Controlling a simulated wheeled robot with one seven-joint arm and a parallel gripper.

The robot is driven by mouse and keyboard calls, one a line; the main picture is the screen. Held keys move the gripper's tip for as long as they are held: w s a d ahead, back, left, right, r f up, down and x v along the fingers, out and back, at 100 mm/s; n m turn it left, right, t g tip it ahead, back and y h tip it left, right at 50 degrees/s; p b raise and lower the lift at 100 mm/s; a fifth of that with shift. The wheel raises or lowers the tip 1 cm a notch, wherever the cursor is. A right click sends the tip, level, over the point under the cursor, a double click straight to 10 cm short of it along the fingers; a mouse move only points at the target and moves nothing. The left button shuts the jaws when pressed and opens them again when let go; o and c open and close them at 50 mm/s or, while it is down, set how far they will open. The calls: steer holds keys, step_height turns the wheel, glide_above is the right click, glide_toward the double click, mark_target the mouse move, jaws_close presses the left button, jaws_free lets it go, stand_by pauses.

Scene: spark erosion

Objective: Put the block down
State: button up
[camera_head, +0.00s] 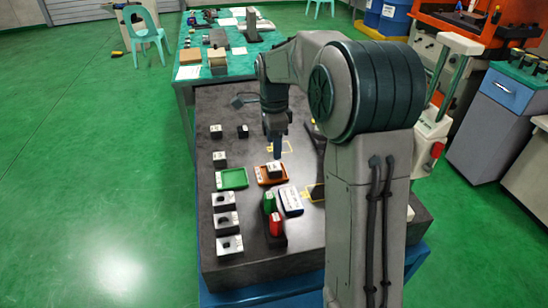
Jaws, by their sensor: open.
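A small light-topped block (275,169) sits in the orange tray (262,181) on the dark table (250,262). My gripper (276,155) points down just above and behind the block, with its jaws open. From this view I cannot tell whether the jaws still touch the block or stand apart from it. Other small blocks stand on the left of the table: one at the back left (216,131), one beside it (243,131) and one nearer (219,158).
A green tray (231,179) lies left of the orange one. Bored metal blocks (227,222) line the left edge. A white-topped box (290,201), a green piece (269,202) and a red piece (276,224) stand in front. My arm hides the table's right side.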

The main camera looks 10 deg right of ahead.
steer(key=s+r+n+t, duration=0.1)
steer(key=s+r+n, duration=0.25)
steer(key=s, duration=0.25)
steer(key=s+r+n, duration=0.3)
steer(key=s+n, duration=0.2)
steer(key=s, duration=0.2)
steer(key=s+f+n+t, duration=0.1)
steer(key=s+f+n, duration=0.1)
steer(key=s+n, duration=0.3)
steer(key=s+f+n+t, duration=0.1)
steer(key=s+f+n, duration=0.2)
steer(key=s, duration=0.6)
steer(key=shift+n, duration=0.85)
steer(key=shift+s, duration=0.1)
